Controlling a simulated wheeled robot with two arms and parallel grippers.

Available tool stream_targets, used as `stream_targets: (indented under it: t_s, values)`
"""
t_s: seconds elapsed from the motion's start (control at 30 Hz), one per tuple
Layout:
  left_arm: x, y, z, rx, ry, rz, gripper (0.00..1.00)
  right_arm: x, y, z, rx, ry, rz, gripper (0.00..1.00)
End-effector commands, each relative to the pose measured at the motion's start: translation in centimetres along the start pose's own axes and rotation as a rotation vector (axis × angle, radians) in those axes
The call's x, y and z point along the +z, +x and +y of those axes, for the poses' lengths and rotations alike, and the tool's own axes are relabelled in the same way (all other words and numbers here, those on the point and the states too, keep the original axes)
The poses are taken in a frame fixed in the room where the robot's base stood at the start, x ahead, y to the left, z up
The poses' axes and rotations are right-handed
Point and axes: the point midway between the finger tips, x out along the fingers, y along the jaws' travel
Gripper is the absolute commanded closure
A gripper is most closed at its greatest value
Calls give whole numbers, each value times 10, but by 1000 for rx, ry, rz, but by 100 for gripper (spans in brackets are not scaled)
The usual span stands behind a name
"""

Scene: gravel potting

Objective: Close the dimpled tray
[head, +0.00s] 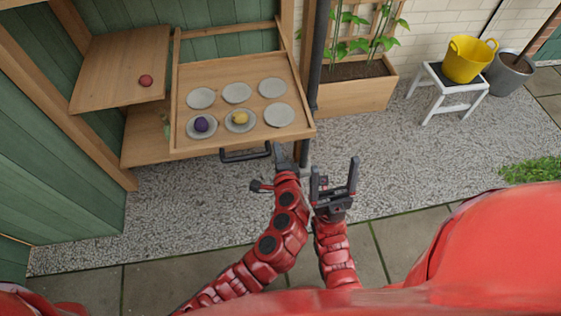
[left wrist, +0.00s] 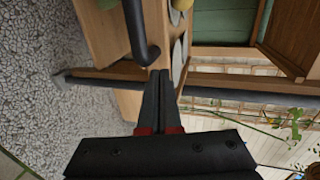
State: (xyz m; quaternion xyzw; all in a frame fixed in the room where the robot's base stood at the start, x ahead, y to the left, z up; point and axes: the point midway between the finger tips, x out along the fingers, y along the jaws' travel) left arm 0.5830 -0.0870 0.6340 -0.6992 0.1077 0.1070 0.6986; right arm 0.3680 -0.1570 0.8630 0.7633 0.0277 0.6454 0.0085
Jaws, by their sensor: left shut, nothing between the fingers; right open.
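The dimpled tray (head: 292,132) is a wooden drawer pulled out from the green cabinet, with several round grey dimples. A purple ball (head: 201,124) and a yellow ball (head: 240,118) sit in its two front dimples at left and middle. Its dark bar handle (head: 245,155) is on the front; it also shows in the left wrist view (left wrist: 138,32). My left gripper (head: 272,148) is shut and empty at the handle's right end; in the left wrist view its fingertips (left wrist: 158,76) are close to the handle, contact unclear. My right gripper (head: 335,172) is open and empty, right of the left one.
A red ball (head: 146,81) lies on a wooden shelf (head: 110,75) left of the tray. A dark post (head: 318,60) and a wooden planter (head: 350,92) stand at right. A white stool (head: 446,88) holds a yellow tub (head: 468,62). Gravel in front is clear.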

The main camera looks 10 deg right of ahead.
Motion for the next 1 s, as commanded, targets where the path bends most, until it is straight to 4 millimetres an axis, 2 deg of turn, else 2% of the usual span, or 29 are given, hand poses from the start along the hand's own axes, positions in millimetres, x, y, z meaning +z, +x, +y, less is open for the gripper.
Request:
stream_targets:
  t_s: [0.2,0.73,0.87,1.0]
  values:
    - [1,16,-5,1,1,-4,100,0,1,0,0,0,0,20]
    - [1,23,-7,0,0,-2,100,0,0,0,0,0,0,20]
    - [0,37,-12,-2,-1,-1,100,0,-1,0,0,0,0,20]
    - [2,64,-20,-1,-2,-6,100,1,-4,0,0,0,0,20]
